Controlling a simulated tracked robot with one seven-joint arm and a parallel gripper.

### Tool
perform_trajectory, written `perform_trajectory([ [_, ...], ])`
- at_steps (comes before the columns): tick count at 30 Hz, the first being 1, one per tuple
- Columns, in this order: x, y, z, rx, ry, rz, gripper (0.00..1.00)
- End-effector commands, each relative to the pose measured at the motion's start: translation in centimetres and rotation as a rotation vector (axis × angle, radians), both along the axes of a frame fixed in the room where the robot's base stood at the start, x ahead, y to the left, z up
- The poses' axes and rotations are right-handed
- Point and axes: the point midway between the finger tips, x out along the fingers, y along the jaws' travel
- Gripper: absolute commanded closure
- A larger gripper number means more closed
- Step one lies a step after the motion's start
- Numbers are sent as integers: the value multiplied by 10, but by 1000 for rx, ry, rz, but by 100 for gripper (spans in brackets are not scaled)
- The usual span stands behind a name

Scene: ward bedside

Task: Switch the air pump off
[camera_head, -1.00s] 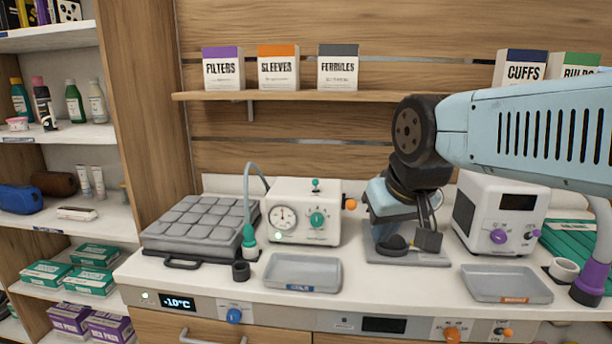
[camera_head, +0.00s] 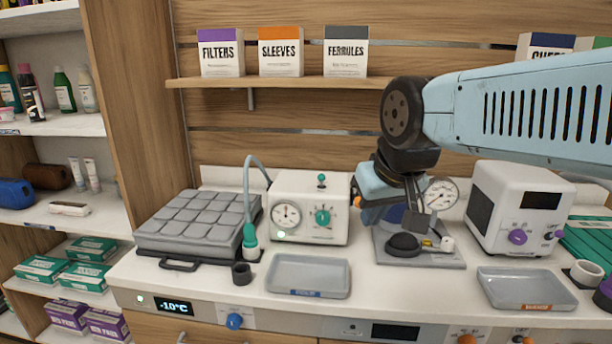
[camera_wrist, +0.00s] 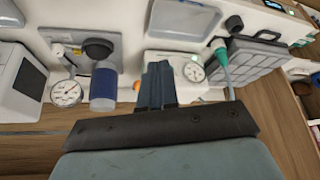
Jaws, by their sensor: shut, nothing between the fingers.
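The air pump (camera_head: 310,225) is a white box with a round gauge, a teal dial and a lit green lamp on its front. A small teal toggle (camera_head: 321,179) stands on its top, and an orange knob (camera_head: 357,201) sticks out on its right side. In the wrist view the pump (camera_wrist: 172,60) appears upside down, partly behind my fingers; the toggle is not visible there. My gripper (camera_wrist: 158,68) is shut and empty, with its fingers pointing toward the pump. In the head view it is just right of the pump; the fingertips are hard to make out and contact cannot be told.
A grey ribbed pad (camera_head: 200,222) lies left of the pump, with a teal-ended hose (camera_head: 249,236) between. A grey tray (camera_head: 308,276) lies in front. A gauge stand (camera_head: 430,252) is below my arm, and a white box device (camera_head: 515,210) stands right. A shelf with cartons runs above.

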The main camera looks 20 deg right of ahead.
Motion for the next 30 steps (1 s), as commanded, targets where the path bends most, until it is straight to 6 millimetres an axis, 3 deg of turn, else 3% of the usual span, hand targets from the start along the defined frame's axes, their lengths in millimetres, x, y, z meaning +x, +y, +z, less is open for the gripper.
perform_trajectory([
  [8, 28, 6, 13, -69, 50, 32, 100],
  [18, 105, 25, 36, -234, 154, 106, 100],
  [30, 200, 62, 40, -401, 242, 198, 100],
])
